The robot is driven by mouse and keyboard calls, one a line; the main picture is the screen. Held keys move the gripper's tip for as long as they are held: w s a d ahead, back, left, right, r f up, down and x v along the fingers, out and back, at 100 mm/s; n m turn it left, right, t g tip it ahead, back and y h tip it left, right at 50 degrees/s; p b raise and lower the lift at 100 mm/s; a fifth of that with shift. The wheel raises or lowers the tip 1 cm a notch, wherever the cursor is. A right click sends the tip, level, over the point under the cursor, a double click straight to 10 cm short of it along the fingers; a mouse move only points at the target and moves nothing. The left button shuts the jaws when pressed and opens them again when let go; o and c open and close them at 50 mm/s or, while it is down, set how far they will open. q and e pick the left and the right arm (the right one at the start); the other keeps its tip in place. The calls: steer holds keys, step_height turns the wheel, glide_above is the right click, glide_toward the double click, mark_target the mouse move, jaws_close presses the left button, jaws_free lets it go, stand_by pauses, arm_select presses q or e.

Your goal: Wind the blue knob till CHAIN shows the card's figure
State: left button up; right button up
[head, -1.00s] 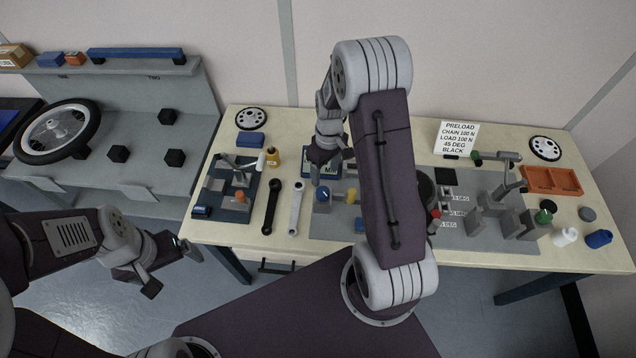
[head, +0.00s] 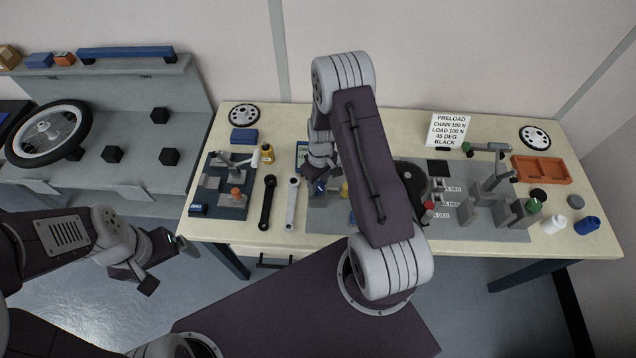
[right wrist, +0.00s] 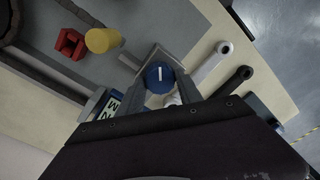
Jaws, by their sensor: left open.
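The blue knob (right wrist: 158,77) with a white line on top lies between the fingers of my right gripper (right wrist: 160,82) in the right wrist view. The fingers stand apart on either side of it; contact cannot be made out. In the head view my right gripper (head: 319,182) is low over the knob and mostly hides it. A display (head: 302,154) stands just behind; it partly shows in the right wrist view (right wrist: 107,106), its figure unreadable. My left gripper (head: 160,262) is open and empty, left of the table.
A black wrench (head: 268,202) and a light wrench (head: 291,203) lie left of the knob. A yellow knob (right wrist: 102,39) and a red part (right wrist: 70,44) are near it. An orange tray (head: 541,169) is at the right. My right arm covers the table's middle.

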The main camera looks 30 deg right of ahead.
mark_target(320, 185)
steer(key=c, duration=0.5)
steer(key=shift+o, duration=0.2)
steer(key=shift+f+m, duration=0.1)
steer(key=shift+m, duration=0.5)
steer(key=m, duration=0.3)
steer(key=o, duration=1.4)
steer(key=r, duration=0.3)
steer(key=r+b, duration=0.1)
steer(key=r, duration=0.2)
steer(key=r+b, duration=0.1)
steer(key=r, duration=0.2)
steer(key=shift+d+r, duration=0.1)
steer(key=shift+d, duration=0.2)
